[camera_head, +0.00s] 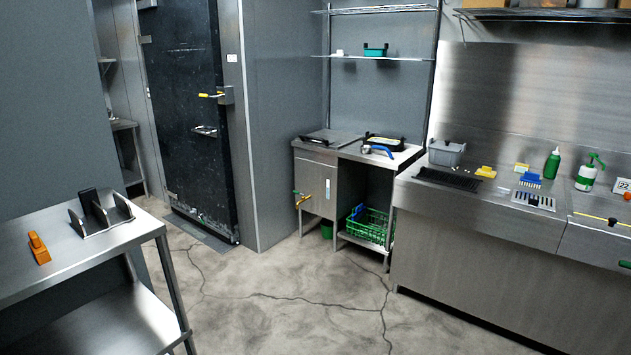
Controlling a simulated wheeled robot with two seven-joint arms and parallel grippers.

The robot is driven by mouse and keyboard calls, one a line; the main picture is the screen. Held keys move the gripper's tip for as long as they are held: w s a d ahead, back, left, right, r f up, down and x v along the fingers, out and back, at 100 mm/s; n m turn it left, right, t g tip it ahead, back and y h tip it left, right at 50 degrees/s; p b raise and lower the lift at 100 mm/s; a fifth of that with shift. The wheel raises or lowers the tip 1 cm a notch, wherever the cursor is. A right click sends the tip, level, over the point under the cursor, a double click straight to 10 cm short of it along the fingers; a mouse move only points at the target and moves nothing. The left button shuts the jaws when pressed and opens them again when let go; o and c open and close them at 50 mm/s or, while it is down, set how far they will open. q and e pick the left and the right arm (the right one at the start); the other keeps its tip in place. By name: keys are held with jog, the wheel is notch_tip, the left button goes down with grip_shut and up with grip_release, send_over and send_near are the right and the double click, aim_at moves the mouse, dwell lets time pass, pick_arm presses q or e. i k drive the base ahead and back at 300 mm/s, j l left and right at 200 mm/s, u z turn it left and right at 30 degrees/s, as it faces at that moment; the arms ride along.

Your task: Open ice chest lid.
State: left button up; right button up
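A stainless steel chest-like cabinet (316,182) stands in the middle of the room against the back wall. A flat metal lid (340,137) with a dark handle lies on its top left part and looks closed; I take this for the ice chest lid. A brass-coloured tap (302,200) sticks out of the cabinet's lower left front. Neither of my grippers is in view.
A black-handled pan (384,141) and a blue-handled tool (380,151) lie right of the lid. A green crate (368,228) sits below. A steel counter (480,212) stands right, a steel table (95,258) left. The cracked floor (285,290) between is clear.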

aim_at(337, 139)
jog(key=i+u, duration=0.15)
jog(key=i, duration=2.05)
